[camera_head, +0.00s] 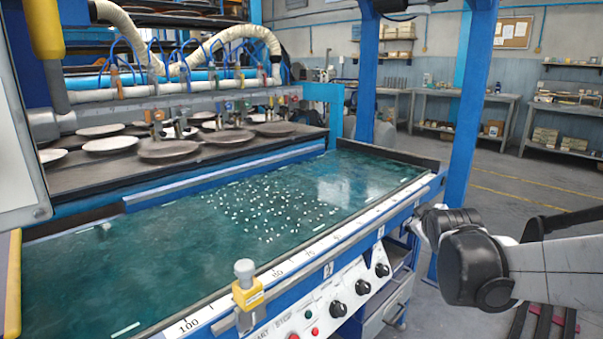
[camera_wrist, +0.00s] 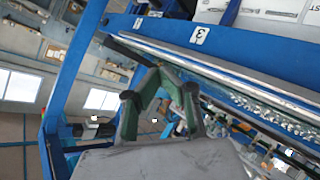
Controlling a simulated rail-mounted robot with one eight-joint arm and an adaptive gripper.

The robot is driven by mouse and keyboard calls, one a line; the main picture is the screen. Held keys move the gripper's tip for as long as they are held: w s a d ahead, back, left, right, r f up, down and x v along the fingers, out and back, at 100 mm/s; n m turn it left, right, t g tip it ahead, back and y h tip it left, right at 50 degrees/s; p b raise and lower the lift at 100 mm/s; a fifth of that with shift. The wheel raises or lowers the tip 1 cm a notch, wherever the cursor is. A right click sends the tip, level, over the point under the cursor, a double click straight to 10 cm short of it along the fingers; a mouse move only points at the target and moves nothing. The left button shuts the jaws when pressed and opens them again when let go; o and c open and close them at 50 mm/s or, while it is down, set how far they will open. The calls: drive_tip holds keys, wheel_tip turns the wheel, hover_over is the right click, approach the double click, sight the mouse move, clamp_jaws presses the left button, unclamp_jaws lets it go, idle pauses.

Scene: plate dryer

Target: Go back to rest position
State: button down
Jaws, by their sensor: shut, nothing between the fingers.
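My gripper (camera_wrist: 158,76) is in the lower middle of the wrist view, its dark fingers drawn together with nothing held. In the head view my gripper (camera_head: 432,222) is at the right, small and partly hidden by my own dark wrist. It is beside the front right edge of the machine's green table (camera_head: 130,245), outside the table surface. The exact gap to the edge cannot be told.
The plate dryer's control panel (camera_head: 345,290) with knobs runs along the front. Several round plates (camera_head: 168,149) lie on the rack behind the table. A blue post (camera_head: 470,110) stands behind my gripper. Open floor (camera_head: 540,200) lies to the right.

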drive_tip(key=s+a+f+m+g+y, duration=0.1)
drive_tip(key=s+a+f+m+g, duration=0.15)
drive_tip(key=s, duration=0.75)
drive_tip(key=s+a+f+m+g+y, duration=0.1)
drive_tip(key=s+a, duration=0.3)
drive_tip(key=s, duration=0.6)
drive_tip(key=s+a+f+m+g, duration=0.2)
drive_tip(key=s+a, duration=0.1)
drive_tip(key=s, duration=0.7)
wheel_tip(320, 180, up, 18)
drive_tip(key=p, duration=1.8)
drive_tip(key=shift+s+d+f, duration=0.2)
drive_tip(key=shift+f, duration=0.05)
